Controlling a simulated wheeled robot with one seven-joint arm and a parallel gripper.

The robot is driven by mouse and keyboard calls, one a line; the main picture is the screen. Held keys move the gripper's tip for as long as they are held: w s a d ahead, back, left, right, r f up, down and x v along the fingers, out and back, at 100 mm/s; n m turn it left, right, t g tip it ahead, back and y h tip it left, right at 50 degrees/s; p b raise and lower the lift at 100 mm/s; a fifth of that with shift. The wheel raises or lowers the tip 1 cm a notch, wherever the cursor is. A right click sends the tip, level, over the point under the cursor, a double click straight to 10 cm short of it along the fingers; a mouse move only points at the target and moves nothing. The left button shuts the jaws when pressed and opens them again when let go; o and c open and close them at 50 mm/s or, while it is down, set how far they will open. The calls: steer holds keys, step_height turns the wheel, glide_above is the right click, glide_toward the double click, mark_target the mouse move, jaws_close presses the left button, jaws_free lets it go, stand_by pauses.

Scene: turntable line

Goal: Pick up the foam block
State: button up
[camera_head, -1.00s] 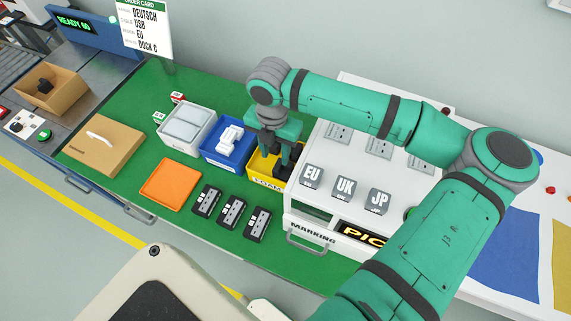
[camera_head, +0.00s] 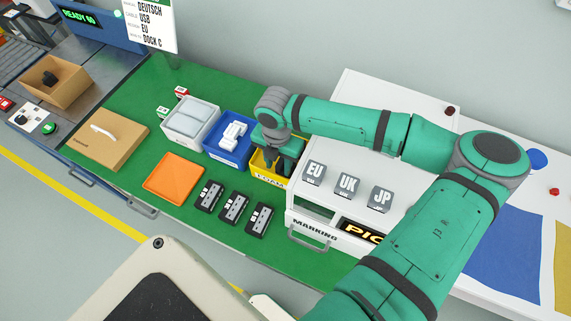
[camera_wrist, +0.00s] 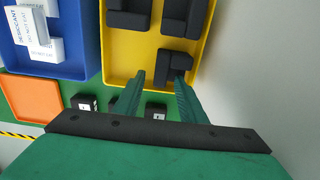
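The foam blocks are dark grey, notched pieces in a yellow bin (camera_wrist: 205,60). In the wrist view, one foam block (camera_wrist: 174,66) lies near the bin's front edge, with two others (camera_wrist: 128,14) (camera_wrist: 180,16) farther back. My gripper (camera_wrist: 160,76) points into the bin with its two green fingers apart. The right fingertip overlaps the nearest block in the picture; the left fingertip is to its left. I cannot tell whether either touches it. In the head view, my gripper (camera_head: 278,162) is over the yellow bin (camera_head: 257,167) and hides most of its inside.
A blue bin (camera_head: 211,148) with white desiccant packs stands left of the yellow bin. A white marking cabinet (camera_head: 300,212) stands close on its right. An orange tray (camera_head: 173,180) and several dark modules (camera_head: 233,208) lie in front on the green table.

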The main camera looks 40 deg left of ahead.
mark_target(279, 166)
steer(key=shift+w, duration=0.1)
jaws_close()
steer(key=shift+r, duration=0.55)
step_height(279, 166, up, 2)
steer(key=shift+r, duration=0.15)
steer(key=s+a+r, duration=0.9)
steer(key=a, duration=0.1)
steer(key=shift+s+a+r, duration=0.15)
steer(key=shift+s+r, duration=0.2)
steer(key=shift+s, duration=0.05)
